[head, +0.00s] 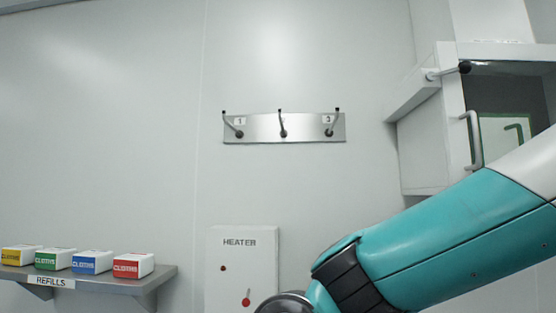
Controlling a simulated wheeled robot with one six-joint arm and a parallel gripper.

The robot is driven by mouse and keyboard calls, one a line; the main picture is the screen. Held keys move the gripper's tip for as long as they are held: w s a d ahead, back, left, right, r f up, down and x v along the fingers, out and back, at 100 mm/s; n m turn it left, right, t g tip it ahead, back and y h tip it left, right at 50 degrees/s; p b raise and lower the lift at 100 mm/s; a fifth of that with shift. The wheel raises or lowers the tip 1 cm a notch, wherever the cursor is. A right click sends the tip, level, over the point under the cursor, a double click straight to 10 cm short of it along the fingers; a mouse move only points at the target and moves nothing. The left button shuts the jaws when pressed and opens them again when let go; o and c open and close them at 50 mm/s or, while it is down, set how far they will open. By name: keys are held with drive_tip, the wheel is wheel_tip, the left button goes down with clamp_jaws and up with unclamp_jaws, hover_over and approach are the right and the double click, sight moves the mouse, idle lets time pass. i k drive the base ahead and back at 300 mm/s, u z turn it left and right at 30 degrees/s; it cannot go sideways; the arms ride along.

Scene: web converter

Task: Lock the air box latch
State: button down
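A white wall-mounted box (424,150) at the right appears to be the air box, but no label confirms this. It has a dark window panel (490,92) and a pale vertical handle (473,140). A small lever with a black knob (464,68) sits at its top front edge and may be the latch; I cannot tell whether it is locked. My teal arm crosses in front of the box's lower right. My gripper is out of the picture.
A metal rail (260,129) with three hooks is on the back wall. Below it is a white heater box (241,268) with red controls. A grey refills shelf (160,278) at the lower left holds several coloured boxes (92,262). The wall between is bare.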

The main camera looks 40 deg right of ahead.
sight(464, 67)
drive_tip(key=u, duration=0.6)
drive_tip(key=k, duration=0.75)
drive_tip(key=u, duration=0.85)
drive_tip(key=k, duration=0.5)
drive_tip(key=z, duration=0.2)
drive_tip(key=i, duration=0.65)
drive_tip(key=z, duration=0.45)
